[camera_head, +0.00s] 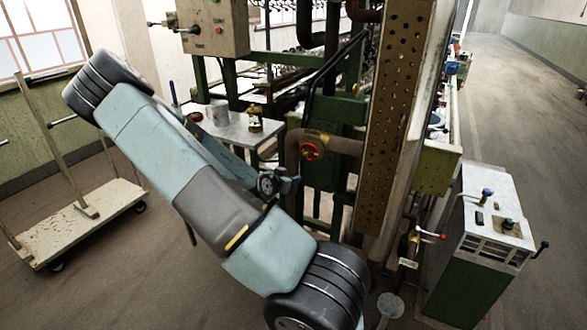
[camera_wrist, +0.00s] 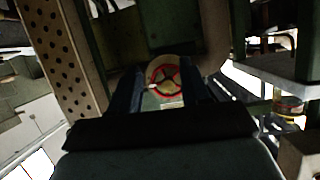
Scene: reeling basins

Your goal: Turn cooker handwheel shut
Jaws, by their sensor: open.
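The cooker handwheel (camera_head: 312,149) is a small red wheel on a brown pipe of the green machine, right of centre in the head view. In the wrist view the handwheel (camera_wrist: 167,81) shows its red rim and yellowish spokes between my two dark fingers. My gripper (camera_head: 293,182) is open and empty, just below and left of the wheel in the head view. In the wrist view my gripper (camera_wrist: 164,88) points at the wheel, its fingers on either side in the picture. A gap seems to remain; the exact distance is unclear.
A perforated upright plate (camera_head: 392,110) is right of the wheel. A control cabinet (camera_head: 485,230) stands at right, a cart (camera_head: 80,225) at left. Open floor lies far right.

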